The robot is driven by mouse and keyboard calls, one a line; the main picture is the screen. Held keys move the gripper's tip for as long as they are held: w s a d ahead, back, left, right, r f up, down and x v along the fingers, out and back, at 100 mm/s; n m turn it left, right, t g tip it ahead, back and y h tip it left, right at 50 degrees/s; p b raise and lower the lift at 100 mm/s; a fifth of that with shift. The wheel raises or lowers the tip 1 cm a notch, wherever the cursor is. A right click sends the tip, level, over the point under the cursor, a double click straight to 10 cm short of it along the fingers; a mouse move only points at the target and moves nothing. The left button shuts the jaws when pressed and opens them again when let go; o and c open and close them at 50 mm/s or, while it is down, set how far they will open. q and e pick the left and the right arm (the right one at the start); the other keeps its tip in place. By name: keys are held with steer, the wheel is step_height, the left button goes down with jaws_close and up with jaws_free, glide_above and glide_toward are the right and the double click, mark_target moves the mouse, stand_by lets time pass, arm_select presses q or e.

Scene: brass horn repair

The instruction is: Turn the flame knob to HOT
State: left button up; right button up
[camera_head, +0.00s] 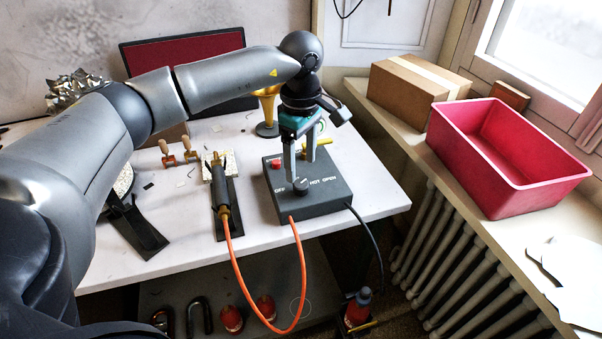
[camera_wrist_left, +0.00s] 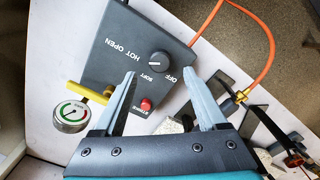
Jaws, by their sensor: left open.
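The flame knob (camera_head: 302,188) is a small dark round knob on top of a dark grey control box (camera_head: 325,205) with white lettering: OFF, SOFT, HOT and OPEN. In the left wrist view the knob (camera_wrist_left: 160,59) carries a short white mark; I cannot tell for sure which label it points at. My left gripper (camera_head: 301,168) is open, pointing down over the box, its fingers near the knob. In the left wrist view the fingertips of the left gripper (camera_wrist_left: 160,77) stand apart, with the knob beyond the gap between them. My right gripper is not in view.
A red button (camera_wrist_left: 146,104) and a gauge (camera_wrist_left: 72,114) with a yellow fitting are close to the fingers. An orange hose (camera_head: 230,250) runs from the box to a torch (camera_head: 221,185). A pink bin (camera_head: 500,155) and a cardboard box (camera_head: 410,90) stand on the right ledge.

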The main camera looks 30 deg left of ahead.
mark_target(301, 183)
arm_select(q)
step_height(301, 183, up, 10)
steer(key=shift+f+p, duration=0.2)
steer(key=shift+p, duration=0.25)
